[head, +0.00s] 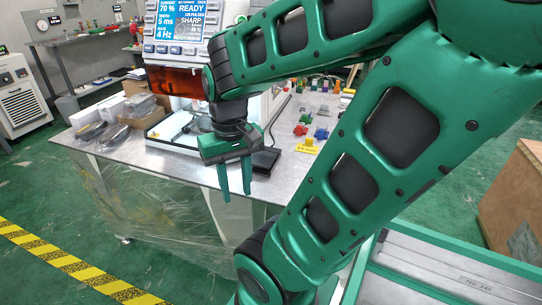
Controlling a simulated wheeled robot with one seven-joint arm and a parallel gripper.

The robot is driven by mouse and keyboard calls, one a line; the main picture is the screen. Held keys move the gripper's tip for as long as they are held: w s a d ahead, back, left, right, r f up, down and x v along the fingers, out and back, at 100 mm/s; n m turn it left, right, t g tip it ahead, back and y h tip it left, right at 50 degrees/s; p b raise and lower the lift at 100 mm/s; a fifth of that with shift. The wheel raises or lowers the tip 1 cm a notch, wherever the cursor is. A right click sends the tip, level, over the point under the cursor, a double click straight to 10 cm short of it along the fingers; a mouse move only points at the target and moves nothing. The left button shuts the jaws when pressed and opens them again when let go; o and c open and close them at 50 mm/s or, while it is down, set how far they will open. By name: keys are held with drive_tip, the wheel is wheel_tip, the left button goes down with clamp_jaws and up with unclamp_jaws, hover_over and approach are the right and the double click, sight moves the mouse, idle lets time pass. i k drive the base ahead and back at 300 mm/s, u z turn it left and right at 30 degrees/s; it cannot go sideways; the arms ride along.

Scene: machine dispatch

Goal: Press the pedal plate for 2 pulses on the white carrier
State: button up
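My gripper (236,194) hangs over the front part of the metal bench, fingers pointing down and apart, with nothing visible between them. A flat black plate (266,161), which looks like the pedal plate, lies on the bench just right of and behind the fingers, partly hidden by my gripper; I see no clear contact. The machine (177,50) stands behind, its screen (187,20) reading READY, 70 %, 5 ms and 4 Hz. Below its orange window is a lit white bay (160,133) with small parts, partly hidden by my arm. I cannot make out the white carrier for certain.
The bench (130,158) holds boxes (107,106) and bagged dark parts (90,131) at left. Small coloured parts (321,133) and a yellow sign (307,147) stand at right. My arm covers much of the right side. A wooden crate (512,195) stands at far right.

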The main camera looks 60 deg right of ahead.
sight(263, 158)
drive_tip(key=z, duration=1.3)
